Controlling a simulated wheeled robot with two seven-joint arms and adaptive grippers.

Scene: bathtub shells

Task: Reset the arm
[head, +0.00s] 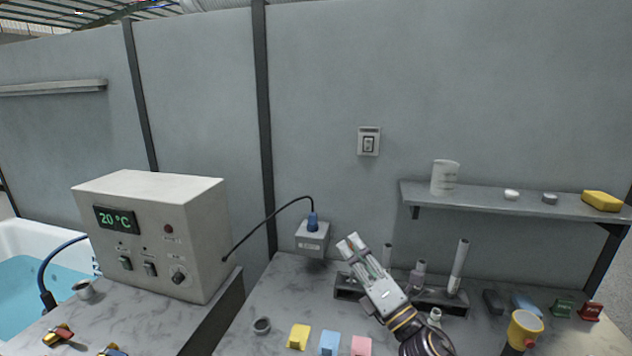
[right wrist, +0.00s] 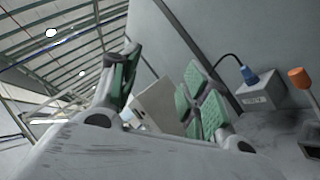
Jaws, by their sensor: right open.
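My right gripper (head: 357,250) is raised over the marble counter in the middle of the head view, in front of a dark rack. Its arm comes up from the bottom edge. In the right wrist view its two green-padded fingers (right wrist: 160,95) stand apart with nothing between them. The gripper hides part of the rack behind it. My left gripper is in neither view.
The grey socket box (head: 312,240) with a blue plug is left of the gripper. The rack (head: 430,297) holds tubes. A control box (head: 150,235) reads 20 °C beside a water-filled tub (head: 30,285). A shelf (head: 520,203) hangs right. Coloured blocks lie in front.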

